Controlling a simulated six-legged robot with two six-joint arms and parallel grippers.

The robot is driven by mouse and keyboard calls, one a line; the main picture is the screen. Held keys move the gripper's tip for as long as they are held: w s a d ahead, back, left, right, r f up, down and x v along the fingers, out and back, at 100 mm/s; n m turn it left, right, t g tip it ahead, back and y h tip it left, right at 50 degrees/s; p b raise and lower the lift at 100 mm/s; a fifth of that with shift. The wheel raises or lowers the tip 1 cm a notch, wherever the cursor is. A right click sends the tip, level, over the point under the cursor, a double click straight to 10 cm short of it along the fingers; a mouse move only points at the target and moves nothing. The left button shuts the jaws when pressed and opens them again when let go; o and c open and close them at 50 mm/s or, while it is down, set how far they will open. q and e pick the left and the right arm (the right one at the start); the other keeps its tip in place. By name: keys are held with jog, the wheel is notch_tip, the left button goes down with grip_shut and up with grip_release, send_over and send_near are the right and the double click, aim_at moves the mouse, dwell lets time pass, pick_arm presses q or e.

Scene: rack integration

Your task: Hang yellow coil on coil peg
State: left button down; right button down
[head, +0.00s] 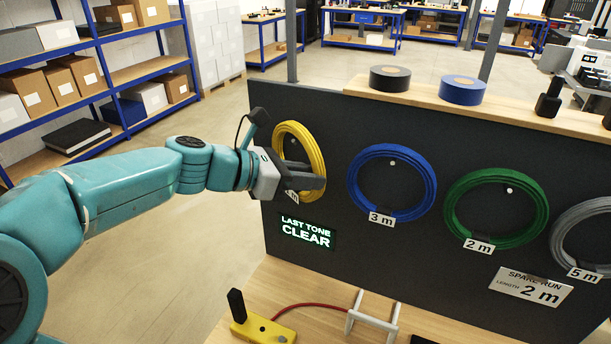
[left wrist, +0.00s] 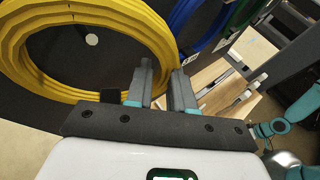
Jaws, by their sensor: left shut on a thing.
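The yellow coil (head: 318,150) is upright in front of the dark panel, at its left end. My left gripper (head: 318,183) is shut on the coil's lower right part, near its tag. In the left wrist view the yellow coil (left wrist: 40,78) fills the upper left, and my left gripper's fingers (left wrist: 162,72) are at its right edge. The round pale end of the coil peg (left wrist: 92,39) shows through the ring's opening. I cannot tell whether the coil rests on the peg. My right gripper is not seen.
A blue coil (head: 427,183), a green coil (head: 535,208) and a grey coil (head: 558,240) hang to the right on the dark panel (head: 350,240). Tape rolls (head: 463,90) stand on the ledge above. A lit sign (head: 305,232) is below the yellow coil. A yellow block (head: 262,328) is on the bench.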

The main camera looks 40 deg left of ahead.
pick_arm(q)
jog(key=shift+w+f, duration=0.25)
jog(key=shift+w, duration=0.05)
jog(key=shift+w+a, duration=0.1)
jog(key=shift+w, duration=0.1)
dwell(0.3)
jog(key=shift+w+f, duration=0.15)
jog(key=shift+w, duration=0.05)
dwell(0.4)
jog(key=shift+w, duration=0.25)
jog(key=shift+f, duration=0.1)
jog(key=c, duration=0.9)
grip_release()
